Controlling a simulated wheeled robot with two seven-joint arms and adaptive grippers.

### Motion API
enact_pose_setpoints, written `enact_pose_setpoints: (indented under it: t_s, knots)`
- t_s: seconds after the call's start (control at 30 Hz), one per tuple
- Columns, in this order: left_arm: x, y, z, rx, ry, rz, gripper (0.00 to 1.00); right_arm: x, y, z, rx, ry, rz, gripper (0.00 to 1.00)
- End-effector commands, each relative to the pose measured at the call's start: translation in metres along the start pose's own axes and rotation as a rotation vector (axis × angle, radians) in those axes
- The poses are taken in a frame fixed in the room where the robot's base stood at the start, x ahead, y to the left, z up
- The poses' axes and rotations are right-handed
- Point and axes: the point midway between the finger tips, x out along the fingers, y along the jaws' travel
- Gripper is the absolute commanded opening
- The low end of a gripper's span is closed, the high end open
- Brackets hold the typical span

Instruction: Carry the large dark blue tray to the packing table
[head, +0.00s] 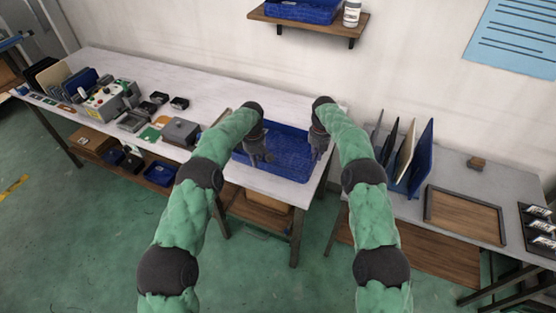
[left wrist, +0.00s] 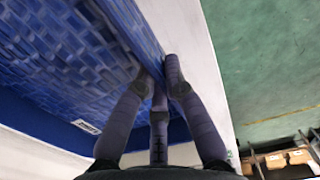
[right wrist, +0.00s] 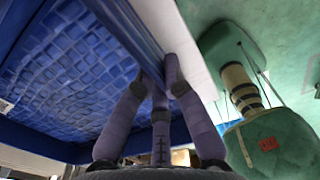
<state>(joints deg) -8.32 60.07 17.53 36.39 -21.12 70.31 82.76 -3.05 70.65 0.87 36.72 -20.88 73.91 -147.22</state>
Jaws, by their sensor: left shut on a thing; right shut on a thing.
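The large dark blue tray (head: 287,168) is at the right end of the long white-topped table, with a textured floor and raised walls. My left gripper (head: 264,153) is shut on the tray's wall; the left wrist view shows its fingers on both sides of the blue wall (left wrist: 130,30). My right gripper (head: 318,148) is shut on the tray's wall further right, and the right wrist view shows fingers straddling the wall (right wrist: 128,35). I cannot tell whether the tray rests on the table or is slightly raised.
The long table (head: 225,96) holds a grey-green machine (head: 104,101) and several small boxes at left. A second table at right bears upright panels (head: 405,155) and a wooden tray (head: 463,216). A wall shelf (head: 310,22) holds another blue tray. Green floor lies in front.

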Motion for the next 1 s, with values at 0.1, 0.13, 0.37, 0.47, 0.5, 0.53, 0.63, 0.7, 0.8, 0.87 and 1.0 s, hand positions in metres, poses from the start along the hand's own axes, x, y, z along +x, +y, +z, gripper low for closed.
enact_pose_setpoints:
  t_s: [0.1, 0.13, 0.37, 0.47, 0.5, 0.53, 0.63, 0.7, 0.8, 0.87, 1.0]
  knots:
    - [0.004, 0.001, 0.001, 0.0, -0.001, 0.001, 0.0, 0.004, 0.001, -0.001, -0.001, 0.001, 0.001, 0.0]
    - [0.005, 0.001, 0.001, 0.0, -0.001, 0.001, 0.0, 0.005, 0.001, -0.001, -0.001, 0.001, 0.001, 0.0]
    - [0.015, 0.001, 0.001, 0.0, -0.001, 0.001, 0.0, 0.015, 0.001, -0.001, -0.001, 0.001, 0.001, 0.0]
    - [0.02, 0.001, 0.001, 0.0, -0.001, 0.001, 0.0, 0.02, 0.001, -0.001, -0.001, 0.001, 0.001, 0.0]
    - [0.021, 0.001, 0.001, 0.0, -0.001, 0.001, 0.0, 0.022, 0.001, -0.001, -0.001, 0.001, 0.001, 0.0]
    - [0.023, 0.001, 0.001, 0.0, -0.001, 0.001, 0.0, 0.023, 0.001, -0.001, -0.001, 0.001, 0.001, 0.0]
    - [0.027, 0.001, 0.001, 0.0, -0.001, 0.002, 0.0, 0.028, 0.001, -0.001, -0.001, 0.001, 0.001, 0.0]
    - [0.031, 0.001, 0.001, 0.0, -0.001, 0.002, 0.0, 0.031, 0.001, -0.001, -0.001, 0.001, 0.001, 0.0]
    - [0.035, 0.001, 0.001, 0.0, -0.001, 0.002, 0.0, 0.036, 0.001, -0.001, -0.001, 0.001, 0.001, 0.0]
    - [0.038, 0.001, 0.001, 0.001, -0.001, 0.002, 0.0, 0.038, 0.001, -0.001, -0.001, 0.001, 0.001, 0.0]
    - [0.044, 0.001, 0.001, 0.0, -0.001, 0.002, 0.0, 0.045, 0.001, -0.001, -0.001, 0.001, 0.001, 0.0]
